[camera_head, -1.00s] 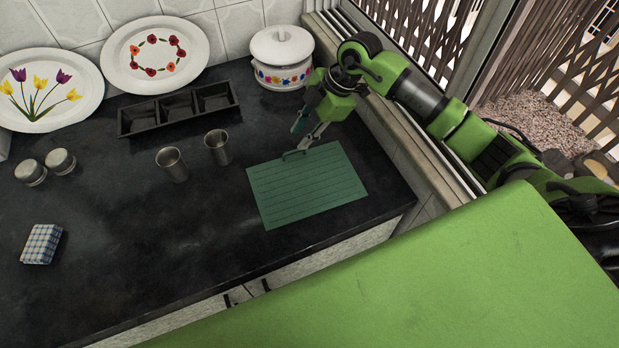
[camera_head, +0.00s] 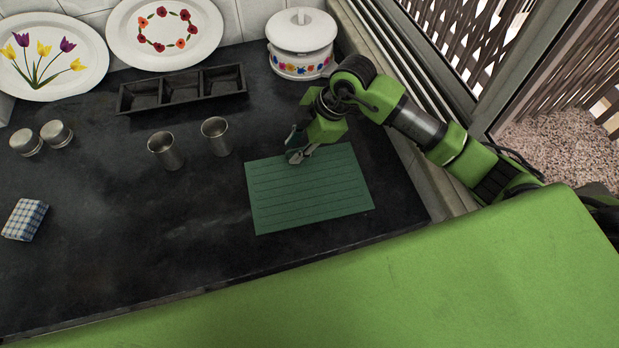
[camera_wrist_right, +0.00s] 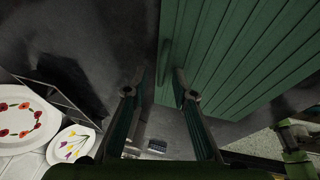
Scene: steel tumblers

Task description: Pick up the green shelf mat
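The green shelf mat (camera_head: 315,195), a ribbed flat board, lies on the dark counter. In the right wrist view the mat (camera_wrist_right: 235,50) fills the upper right, with a small green handle (camera_wrist_right: 165,61) near its edge. My right gripper (camera_head: 296,153) is over the mat's far edge and hides the handle in the head view. In the wrist view the right gripper (camera_wrist_right: 158,92) has its fingers apart, with the handle showing in the gap beyond the tips. I cannot tell whether they touch it. My left gripper is not in view.
Two steel tumblers (camera_head: 165,151) (camera_head: 216,137) stand left of the mat. Behind are a black three-part tray (camera_head: 182,92), a white lidded pot (camera_head: 301,45) and two plates. Two shakers and a checked cloth (camera_head: 24,220) lie at far left. The counter's front left is clear.

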